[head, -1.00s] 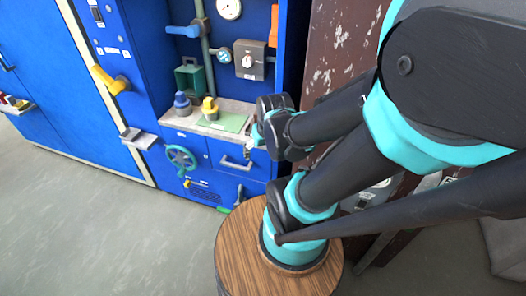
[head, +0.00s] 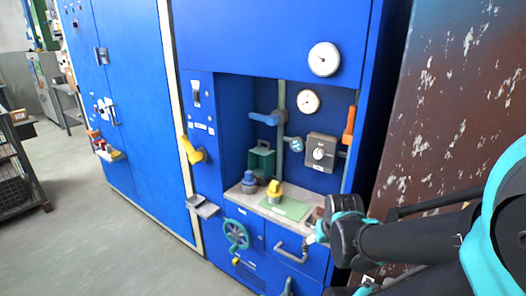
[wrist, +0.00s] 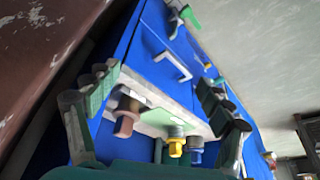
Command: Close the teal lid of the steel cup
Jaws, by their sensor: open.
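I cannot clearly make out a steel cup or its teal lid in either view. On the alcove's counter in the head view stand a blue piece with a greyish base (head: 249,184) and a yellow piece (head: 274,191). A brown piece (wrist: 127,116) shows in the wrist view near the counter's edge. My gripper (wrist: 158,92) is open and empty, its two fingers spread with the counter seen beyond them. In the head view it is mostly hidden by my wrist at the right end of the counter.
A flat green pad (head: 287,207) lies on the counter, with a dark green box (head: 262,160) behind. A teal handwheel (head: 236,235), a grey drawer handle (head: 291,252) and a yellow lever (head: 191,150) stick out of the blue cabinet.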

